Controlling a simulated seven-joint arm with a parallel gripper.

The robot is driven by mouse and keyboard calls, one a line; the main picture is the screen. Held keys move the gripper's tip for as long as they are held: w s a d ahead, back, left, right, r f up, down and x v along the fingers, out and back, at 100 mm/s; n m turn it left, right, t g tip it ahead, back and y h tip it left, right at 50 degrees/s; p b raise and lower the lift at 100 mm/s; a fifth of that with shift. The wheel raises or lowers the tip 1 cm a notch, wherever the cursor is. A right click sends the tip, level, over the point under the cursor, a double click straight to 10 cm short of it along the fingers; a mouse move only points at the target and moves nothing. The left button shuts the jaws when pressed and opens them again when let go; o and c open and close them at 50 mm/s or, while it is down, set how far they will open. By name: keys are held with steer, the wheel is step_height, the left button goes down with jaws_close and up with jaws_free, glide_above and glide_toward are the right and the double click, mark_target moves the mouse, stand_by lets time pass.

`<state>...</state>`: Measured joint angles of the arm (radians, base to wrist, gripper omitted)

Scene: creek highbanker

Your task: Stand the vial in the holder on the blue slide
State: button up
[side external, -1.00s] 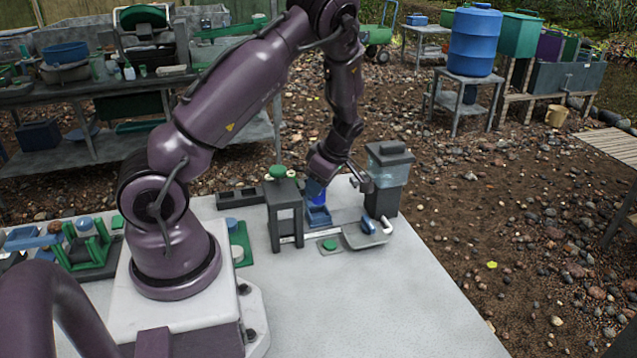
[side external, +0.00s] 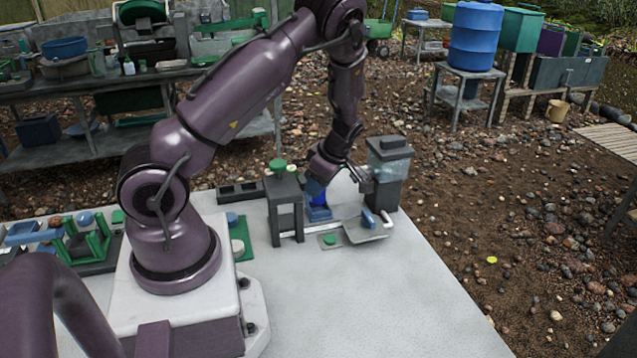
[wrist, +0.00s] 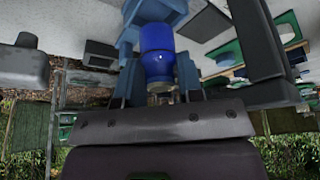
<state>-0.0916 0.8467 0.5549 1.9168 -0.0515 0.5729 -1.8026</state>
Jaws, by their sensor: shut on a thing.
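The vial is a deep blue cylinder with a clear end in the wrist view (wrist: 157,52). It also shows as a blue patch in the side view (side external: 315,190). My gripper (side external: 323,182) is shut on it, above the blue slide (side external: 319,214). In the wrist view, lighter blue parts of the slide or holder (wrist: 129,32) lie close around the vial. My gripper hides part of the vial, and I cannot tell whether its lower end is inside the holder.
A dark frame with a green knob (side external: 279,165) stands left of the slide. A clear-walled dark box (side external: 389,172) stands close on the right. A grey tray with a blue handle (side external: 367,230) is in front. The near table (side external: 350,300) is clear.

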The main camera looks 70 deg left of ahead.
steer(key=shift+f, duration=0.1)
stand_by(0.3)
steer(key=shift+f, duration=0.5)
steer(key=shift+f, duration=0.7)
stand_by(0.6)
steer(key=o, duration=1)
steer(key=shift+r, duration=3.8)
